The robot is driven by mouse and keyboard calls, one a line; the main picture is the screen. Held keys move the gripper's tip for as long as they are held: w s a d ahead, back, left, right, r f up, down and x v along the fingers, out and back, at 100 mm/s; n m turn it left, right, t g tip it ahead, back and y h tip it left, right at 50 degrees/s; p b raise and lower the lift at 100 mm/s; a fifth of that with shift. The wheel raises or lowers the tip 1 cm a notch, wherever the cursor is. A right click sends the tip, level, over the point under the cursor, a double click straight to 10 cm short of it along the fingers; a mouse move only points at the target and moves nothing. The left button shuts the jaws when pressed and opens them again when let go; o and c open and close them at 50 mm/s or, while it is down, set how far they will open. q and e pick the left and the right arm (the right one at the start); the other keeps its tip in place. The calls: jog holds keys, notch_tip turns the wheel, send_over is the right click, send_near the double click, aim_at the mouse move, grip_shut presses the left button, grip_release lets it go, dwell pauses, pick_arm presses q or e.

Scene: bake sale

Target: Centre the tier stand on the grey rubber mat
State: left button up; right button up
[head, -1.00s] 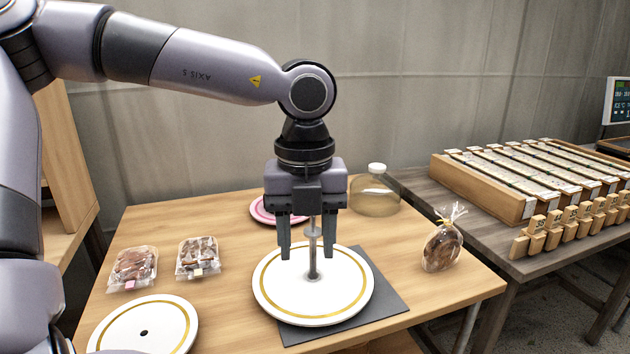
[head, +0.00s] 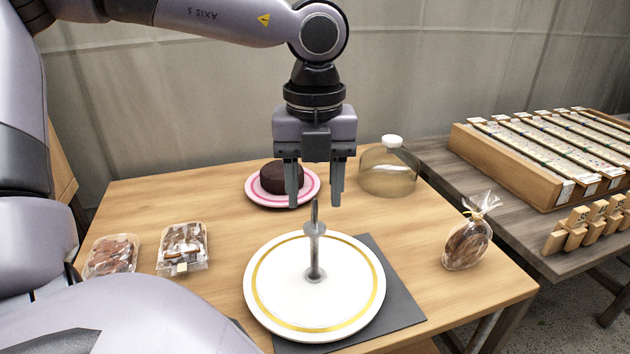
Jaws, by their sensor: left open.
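More mat shows on the right of the plate. My left gripper (head: 316,205) is open and empty, pointing down, above and apparently behind the post's top. I see no contact with it. My right gripper is not in view.
Two packs of baked goods (head: 112,256) (head: 183,246) lie left; a tied bag (head: 467,243) stands right. A wooden case (head: 500,165) is on the side table.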

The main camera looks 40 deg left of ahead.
aim_at(315, 228)
pick_arm(q)
jog(key=shift+f+b, duration=0.6)
jog(key=shift+f, duration=3)
jog(key=shift+c, duration=0.3)
grip_shut()
